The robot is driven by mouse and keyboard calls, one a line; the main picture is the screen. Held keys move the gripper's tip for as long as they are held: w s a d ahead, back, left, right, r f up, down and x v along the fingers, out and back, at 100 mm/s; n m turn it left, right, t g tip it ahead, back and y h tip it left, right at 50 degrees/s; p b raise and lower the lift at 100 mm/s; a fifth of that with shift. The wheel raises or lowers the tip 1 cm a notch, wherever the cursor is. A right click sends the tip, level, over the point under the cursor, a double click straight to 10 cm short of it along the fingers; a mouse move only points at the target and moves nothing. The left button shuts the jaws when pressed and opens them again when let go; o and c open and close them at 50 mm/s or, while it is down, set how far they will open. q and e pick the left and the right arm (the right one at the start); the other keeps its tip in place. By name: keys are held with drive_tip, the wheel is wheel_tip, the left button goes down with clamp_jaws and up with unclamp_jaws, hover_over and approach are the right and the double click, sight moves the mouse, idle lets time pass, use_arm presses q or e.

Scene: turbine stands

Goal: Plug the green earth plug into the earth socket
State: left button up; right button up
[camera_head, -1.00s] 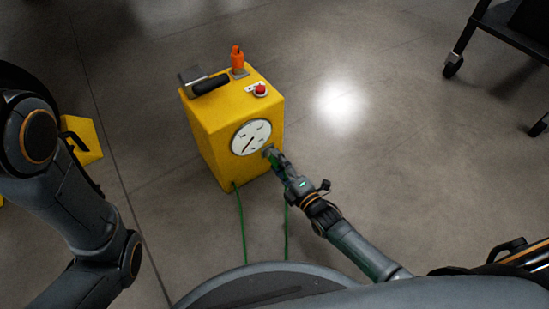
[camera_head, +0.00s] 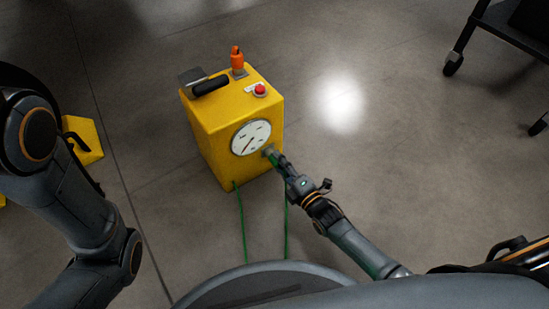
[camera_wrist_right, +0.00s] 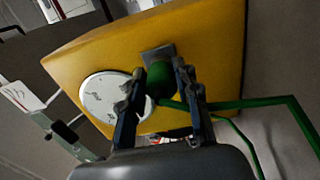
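The yellow box (camera_head: 215,135) stands on the floor, with a round white dial on its front. It also shows in the right wrist view (camera_wrist_right: 215,40). The grey earth socket plate (camera_wrist_right: 157,53) is on that face beside the dial. The green earth plug (camera_wrist_right: 160,79) is between the fingers of my right gripper (camera_wrist_right: 163,88), which look closed on its sides. The plug's front end is at the plate; its seating depth is hidden. In the head view my right gripper (camera_head: 276,156) is against the box's lower right front. My left gripper is out of view.
A green cable (camera_head: 241,225) hangs from the box toward me, with another green strand to its right. An orange connector (camera_head: 237,60), a red button (camera_head: 260,90) and a black handle are on top. A wheeled dark stand (camera_head: 480,35) is at upper right.

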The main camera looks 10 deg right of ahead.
sight(279, 166)
drive_tip(key=shift+a, duration=0.35)
clamp_jaws()
drive_tip(key=shift+s, duration=0.2)
drive_tip(key=shift+s, duration=0.2)
drive_tip(key=shift+s+d+f+p, duration=0.1)
drive_tip(key=shift+s+p, duration=0.15)
drive_tip(key=shift+p, duration=0.05)
drive_tip(key=shift+s+d, duration=0.1)
drive_tip(key=shift+s, duration=0.25)
drive_tip(key=shift+p+v, duration=0.6)
drive_tip(key=shift+v, duration=0.3)
drive_tip(key=shift+s+d, duration=0.2)
drive_tip(key=shift+s, duration=0.2)
